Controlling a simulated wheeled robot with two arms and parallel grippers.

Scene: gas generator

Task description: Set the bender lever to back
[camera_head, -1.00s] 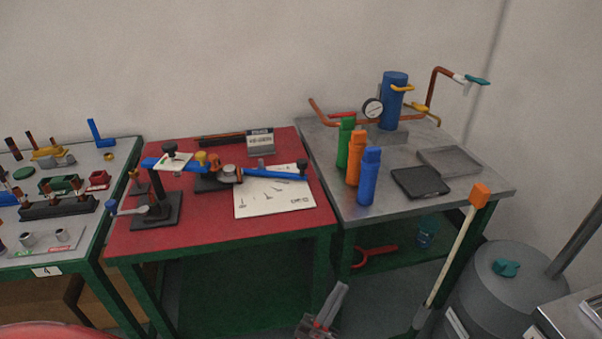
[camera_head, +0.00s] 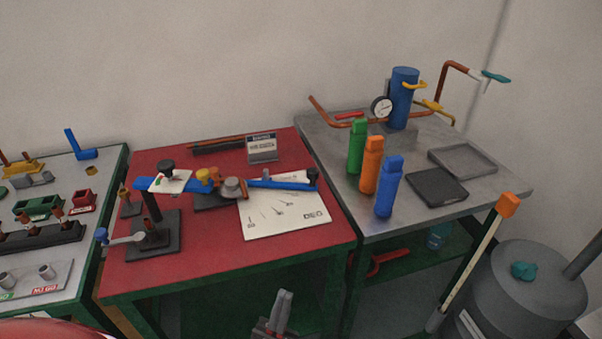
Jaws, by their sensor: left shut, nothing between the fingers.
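The bender (camera_head: 232,188) stands on the red table (camera_head: 300,228). Its blue lever (camera_head: 280,184) points to the right and ends in a black knob (camera_head: 312,178). Another blue bar (camera_head: 150,184) with a white card on it extends to the left, above a black stand. My left gripper (camera_head: 283,296) is low at the bottom middle, in front of the red table's front edge. It is shut and empty, well apart from the lever. My right gripper is not in view.
A white sheet (camera_head: 285,218) lies under the lever. Green, orange and blue bottles (camera_head: 388,190) stand on the grey table (camera_head: 420,218) at right. A grey table with fittings is at left. An orange-tipped pole (camera_head: 490,232) leans near a grey drum (camera_head: 535,295).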

